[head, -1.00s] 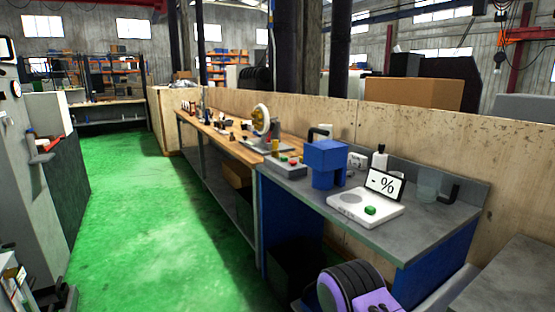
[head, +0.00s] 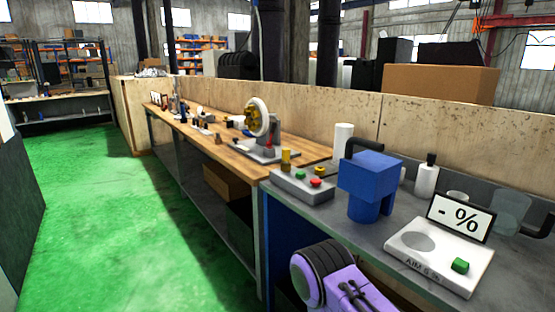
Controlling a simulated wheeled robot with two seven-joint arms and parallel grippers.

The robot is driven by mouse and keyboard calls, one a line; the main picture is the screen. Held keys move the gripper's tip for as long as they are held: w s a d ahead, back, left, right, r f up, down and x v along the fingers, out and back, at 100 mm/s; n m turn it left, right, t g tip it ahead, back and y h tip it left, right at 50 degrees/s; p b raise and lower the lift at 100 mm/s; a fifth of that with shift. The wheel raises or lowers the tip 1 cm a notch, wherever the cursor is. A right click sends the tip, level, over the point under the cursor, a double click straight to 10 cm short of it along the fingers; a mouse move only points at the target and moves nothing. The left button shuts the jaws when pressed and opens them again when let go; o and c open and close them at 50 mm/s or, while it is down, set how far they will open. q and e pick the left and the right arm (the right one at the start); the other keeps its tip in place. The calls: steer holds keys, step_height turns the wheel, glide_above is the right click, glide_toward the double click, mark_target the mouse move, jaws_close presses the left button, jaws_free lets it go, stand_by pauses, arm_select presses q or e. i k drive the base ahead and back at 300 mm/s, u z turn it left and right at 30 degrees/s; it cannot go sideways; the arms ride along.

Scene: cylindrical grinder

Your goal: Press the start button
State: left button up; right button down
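A white device (head: 440,250) with a second green button (head: 460,265) and a "- %" display (head: 459,218) lies on the grey table to the right. I cannot read any start label. Neither gripper shows; only a purple and black part of my arm is at the bottom.
A blue block-shaped machine (head: 369,183) stands between the control box and the white device. A white bottle (head: 426,178) and clear vessels (head: 510,211) are behind the device. A wooden panel (head: 420,130) backs the benches. The green floor (head: 110,220) at left is clear.

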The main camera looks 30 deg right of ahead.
mark_target(300, 175)
steer(key=i, duration=2.65)
steer(key=z, duration=2.1)
